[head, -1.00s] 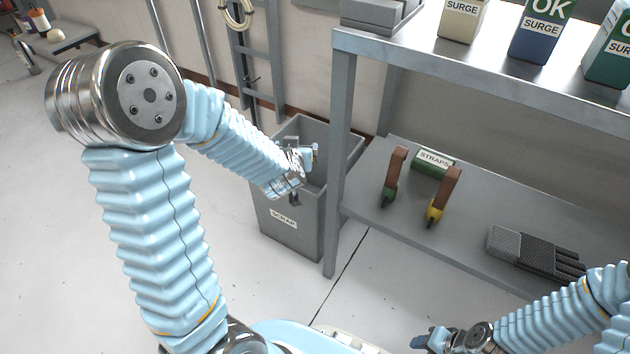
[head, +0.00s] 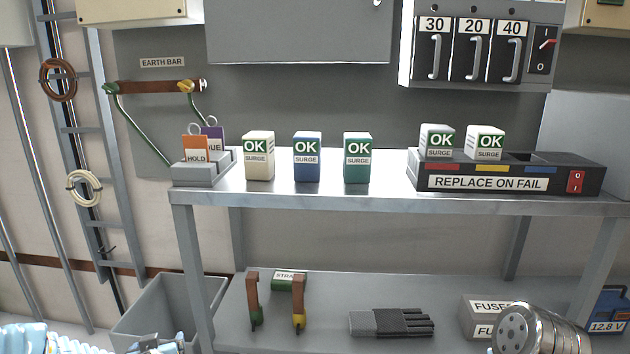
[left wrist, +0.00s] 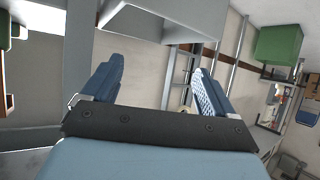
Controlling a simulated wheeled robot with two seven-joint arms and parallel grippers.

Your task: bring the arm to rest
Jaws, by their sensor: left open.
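My left gripper (head: 158,345) shows at the bottom edge of the head view, in front of the grey bin (head: 185,292), partly cut off. Its light blue sleeve (head: 40,338) comes in from the lower left corner. In the left wrist view the two blue fingers (left wrist: 152,90) stand wide apart with nothing between them. My right gripper is out of the head view; a metal joint of my right arm (head: 540,328) shows at the lower right.
The bench (head: 390,198) carries three surge blocks (head: 307,158), a tag holder (head: 200,173) and a tester (head: 500,178) with two more blocks. Straps (head: 299,300), a dark finned object (head: 392,322) and a fuses box (head: 482,313) sit on the lower shelf. A ladder (head: 80,130) stands left.

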